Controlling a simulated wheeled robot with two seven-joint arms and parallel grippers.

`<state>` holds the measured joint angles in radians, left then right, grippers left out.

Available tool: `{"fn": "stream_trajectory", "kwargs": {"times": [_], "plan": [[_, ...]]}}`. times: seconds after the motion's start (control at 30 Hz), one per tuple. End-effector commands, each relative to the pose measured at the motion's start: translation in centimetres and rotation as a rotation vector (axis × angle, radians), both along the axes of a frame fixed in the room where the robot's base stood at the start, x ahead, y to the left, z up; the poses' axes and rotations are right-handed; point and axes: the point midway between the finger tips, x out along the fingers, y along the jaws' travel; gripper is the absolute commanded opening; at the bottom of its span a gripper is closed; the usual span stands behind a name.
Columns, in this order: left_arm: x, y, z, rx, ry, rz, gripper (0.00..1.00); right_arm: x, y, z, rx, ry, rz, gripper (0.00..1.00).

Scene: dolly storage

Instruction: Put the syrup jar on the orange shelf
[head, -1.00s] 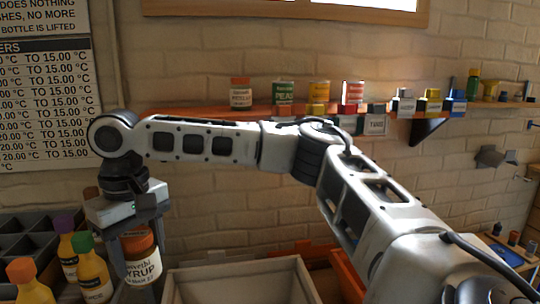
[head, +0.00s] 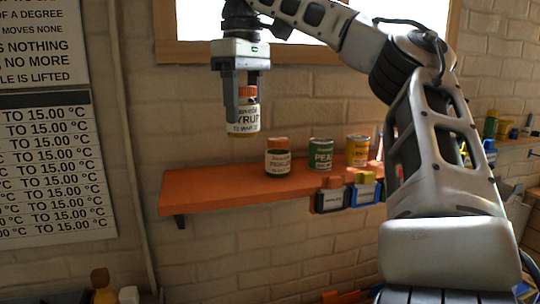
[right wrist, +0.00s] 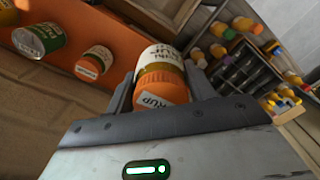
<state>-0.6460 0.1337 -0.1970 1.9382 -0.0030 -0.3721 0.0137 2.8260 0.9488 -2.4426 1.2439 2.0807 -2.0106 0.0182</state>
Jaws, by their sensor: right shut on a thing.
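The syrup jar (head: 244,116), with an orange lid and a white label, is held upright in my right gripper (head: 246,92), which is shut on it. It hangs in the air above the left part of the orange shelf (head: 212,192), apart from the shelf top. In the right wrist view the jar (right wrist: 160,70) sits between the fingers of the gripper (right wrist: 160,92), lid toward the camera, with the orange shelf (right wrist: 84,52) to its left. My left gripper is not in view.
Label holders (head: 331,197) hang on the front edge. The shelf's left end is bare. Crates with bottles (right wrist: 240,70) lie below.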

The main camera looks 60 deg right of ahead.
Motion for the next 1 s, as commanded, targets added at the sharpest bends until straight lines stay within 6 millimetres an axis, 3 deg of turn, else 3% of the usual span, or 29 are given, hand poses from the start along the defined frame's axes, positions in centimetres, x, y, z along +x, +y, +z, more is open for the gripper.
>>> {"fn": "stream_trajectory", "kwargs": {"times": [0.17, 0.57, 0.8, 1.0], "plan": [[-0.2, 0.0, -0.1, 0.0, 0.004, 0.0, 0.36, 0.8, 0.2, -0.2, -0.001, -0.001, 0.001, 0.21], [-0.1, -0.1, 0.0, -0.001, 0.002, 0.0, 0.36, 7.8, 1.2, -3.5, 0.0, 0.001, -0.001, 0.21], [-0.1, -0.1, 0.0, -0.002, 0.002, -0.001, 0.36, 11.3, 1.6, -7.0, 0.002, 0.002, 0.001, 0.21], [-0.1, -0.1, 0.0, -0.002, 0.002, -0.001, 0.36, 13.1, 1.9, -9.1, -0.001, -0.002, 0.0, 0.21]]}}
